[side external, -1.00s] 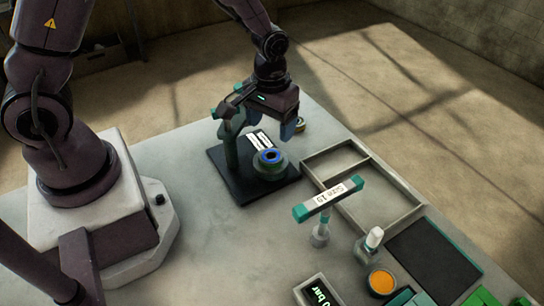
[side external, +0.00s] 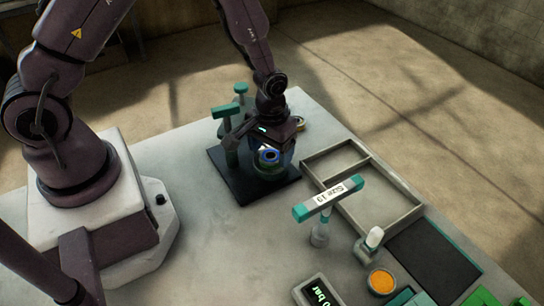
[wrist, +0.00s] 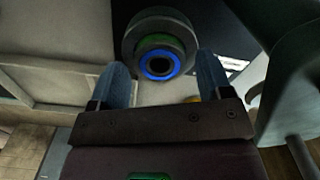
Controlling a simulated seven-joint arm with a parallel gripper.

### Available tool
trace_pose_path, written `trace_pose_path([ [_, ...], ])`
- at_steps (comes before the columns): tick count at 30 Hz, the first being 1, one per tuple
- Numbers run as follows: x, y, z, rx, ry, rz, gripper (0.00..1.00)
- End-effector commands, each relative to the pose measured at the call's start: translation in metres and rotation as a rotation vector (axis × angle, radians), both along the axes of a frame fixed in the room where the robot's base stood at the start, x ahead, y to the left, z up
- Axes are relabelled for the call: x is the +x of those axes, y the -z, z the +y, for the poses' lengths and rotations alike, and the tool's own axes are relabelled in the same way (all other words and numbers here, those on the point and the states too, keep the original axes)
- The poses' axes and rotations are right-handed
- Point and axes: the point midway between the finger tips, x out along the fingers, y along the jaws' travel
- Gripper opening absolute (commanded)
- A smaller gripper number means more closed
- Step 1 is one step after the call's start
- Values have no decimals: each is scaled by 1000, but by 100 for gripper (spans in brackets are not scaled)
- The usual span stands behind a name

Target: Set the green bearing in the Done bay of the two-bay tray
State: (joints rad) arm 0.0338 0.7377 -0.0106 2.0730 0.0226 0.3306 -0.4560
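The bearing is a round part with a blue inner ring and a dark green band (side external: 269,156); it sits on the black base plate (side external: 240,190). It also shows in the wrist view (wrist: 160,62), on a wider grey round piece. My gripper (side external: 270,150) is lowered over it. In the wrist view my two blue-grey fingers (wrist: 162,68) are apart, one on each side of the bearing's near edge; I cannot tell whether they touch it. The two-bay tray (side external: 398,222) is grey, with one divider, and stands right of the plate. Both bays look empty; no Done label is readable.
A green post (side external: 230,150) stands on the plate beside my gripper. A brass ring (side external: 299,123) lies behind. A teal-ended stand labelled Size 13 (side external: 328,198) rises before the tray.

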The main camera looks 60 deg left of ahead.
Motion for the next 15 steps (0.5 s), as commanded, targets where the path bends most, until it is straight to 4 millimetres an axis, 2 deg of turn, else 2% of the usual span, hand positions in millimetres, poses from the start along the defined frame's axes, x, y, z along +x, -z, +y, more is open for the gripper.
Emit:
trace_pose_path([
  [1, 0, 0, 0, 0, 0, 0, 63],
  [5, 0, 0, 0, 0, 0, 0, 33],
  [6, 0, 0, 0, 0, 0, 0, 31],
  [15, 1, -12, 0, 0, 0, -2, 31],
])
